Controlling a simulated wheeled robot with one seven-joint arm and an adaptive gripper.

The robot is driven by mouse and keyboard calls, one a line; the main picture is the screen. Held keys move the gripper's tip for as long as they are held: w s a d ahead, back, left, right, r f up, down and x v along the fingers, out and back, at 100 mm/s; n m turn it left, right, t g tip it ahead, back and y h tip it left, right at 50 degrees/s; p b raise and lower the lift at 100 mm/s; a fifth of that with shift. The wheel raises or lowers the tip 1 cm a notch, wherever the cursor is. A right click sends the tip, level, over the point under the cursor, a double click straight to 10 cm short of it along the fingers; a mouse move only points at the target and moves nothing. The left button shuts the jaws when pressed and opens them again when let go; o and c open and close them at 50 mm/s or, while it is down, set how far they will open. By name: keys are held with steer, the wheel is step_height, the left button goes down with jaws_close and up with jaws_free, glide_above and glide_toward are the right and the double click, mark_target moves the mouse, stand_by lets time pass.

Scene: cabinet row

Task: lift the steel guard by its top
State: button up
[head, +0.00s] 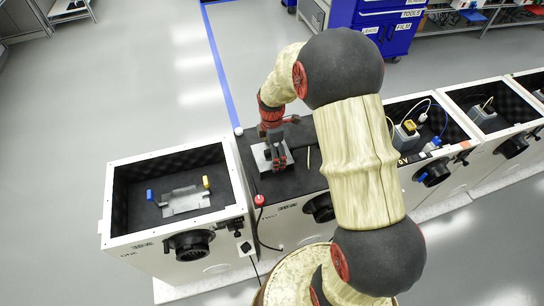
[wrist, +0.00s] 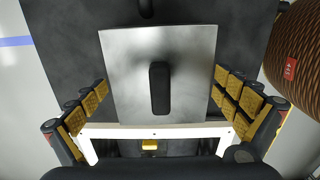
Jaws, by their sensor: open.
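The steel guard (wrist: 125,65) fills the middle of the wrist view, a brushed metal plate-like top with a black oblong handle (wrist: 159,90) upright in the picture at its centre. My gripper (wrist: 160,84) is open, its yellow-padded fingers on the left and right of the guard, apart from the handle. In the head view the guard (head: 261,163) sits on the dark top of the second cabinet. My gripper (head: 275,142) points down over it and hides part of it. I cannot tell the exact height of the fingertips above the guard.
An open white cabinet (head: 112,200) on the left holds a bent metal piece (head: 185,201) with blue and yellow blocks. A red button (head: 259,200) stands at the second cabinet's front edge. Further open cabinets (head: 425,118) line up to the right. A blue tool cart (head: 385,25) stands behind.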

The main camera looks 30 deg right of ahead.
steer(key=shift+r, duration=0.1)
steer(key=shift+c, duration=0.3)
steer(key=c, duration=0.9)
steer(key=shift+r, duration=0.15)
steer(key=shift+r, duration=0.25)
steer(key=r, duration=0.1)
steer(key=r+p, duration=0.1)
steer(key=r, duration=0.1)
steer(key=shift+s+d+r, duration=0.1)
steer(key=shift+s, duration=0.15)
steer(key=s+r+p, duration=0.1)
steer(key=s+r, duration=0.1)
steer(key=s+d+r, duration=0.1)
steer(key=r, duration=0.1)
steer(key=shift+s+d+r+p, duration=0.1)
steer(key=shift+s+r+p, duration=0.2)
steer(key=shift+s+p, duration=0.05)
steer(key=s+d+r+p, duration=0.25)
steer(key=s+r, duration=0.25)
steer(key=s, duration=0.4)
step_height(320, 180, up, 6)
steer(key=p, duration=0.5)
steer(key=shift+r, duration=0.25)
